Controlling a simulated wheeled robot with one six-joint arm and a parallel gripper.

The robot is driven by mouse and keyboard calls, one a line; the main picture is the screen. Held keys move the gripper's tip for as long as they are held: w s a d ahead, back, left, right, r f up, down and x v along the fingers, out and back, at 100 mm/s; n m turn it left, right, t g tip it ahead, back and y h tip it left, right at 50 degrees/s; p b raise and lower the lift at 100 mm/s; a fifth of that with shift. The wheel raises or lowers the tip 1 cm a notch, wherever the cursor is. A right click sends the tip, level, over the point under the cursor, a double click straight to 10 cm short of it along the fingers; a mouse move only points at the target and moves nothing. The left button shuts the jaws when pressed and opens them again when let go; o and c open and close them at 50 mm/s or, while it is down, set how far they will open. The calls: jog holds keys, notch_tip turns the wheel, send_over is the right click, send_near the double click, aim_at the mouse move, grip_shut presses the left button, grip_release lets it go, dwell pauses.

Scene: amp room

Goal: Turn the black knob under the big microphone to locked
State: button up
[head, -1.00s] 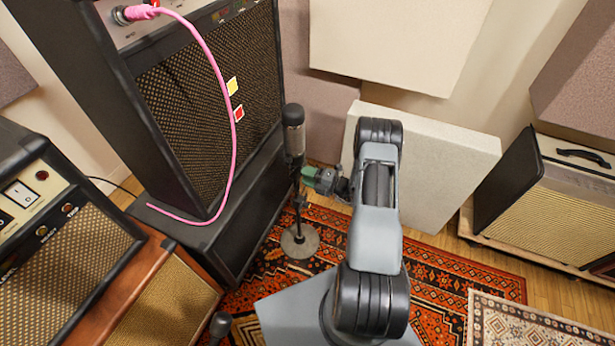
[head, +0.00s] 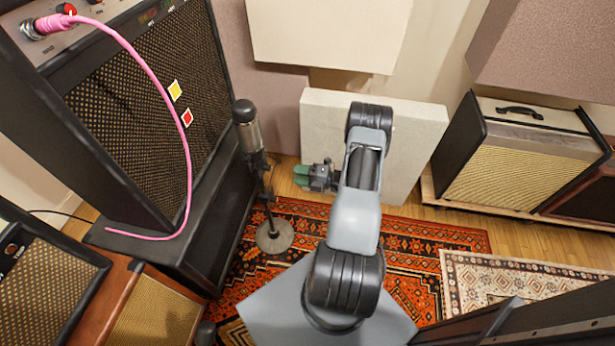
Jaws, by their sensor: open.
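The big microphone (head: 247,132), a grey cylinder with a dark top, stands upright on a stand with a round metal base (head: 274,236). Under it is a dark mount and clamp area (head: 259,163). The black knob cannot be told apart from these dark parts, so its setting cannot be read. My gripper (head: 300,175), with green fingertips, is to the right of the stand at about the height of the mount in the picture. A gap shows between the fingertips and the stand. The gripper is open and nothing shows between its fingers.
A tall amp stack (head: 140,110) with a pink cable (head: 187,160) stands close on the left of the microphone. A pale panel (head: 420,140) leans behind my arm. Another amp (head: 520,165) is at right. Patterned rugs (head: 410,240) cover the floor.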

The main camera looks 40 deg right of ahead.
jog(key=shift+v, duration=1.45)
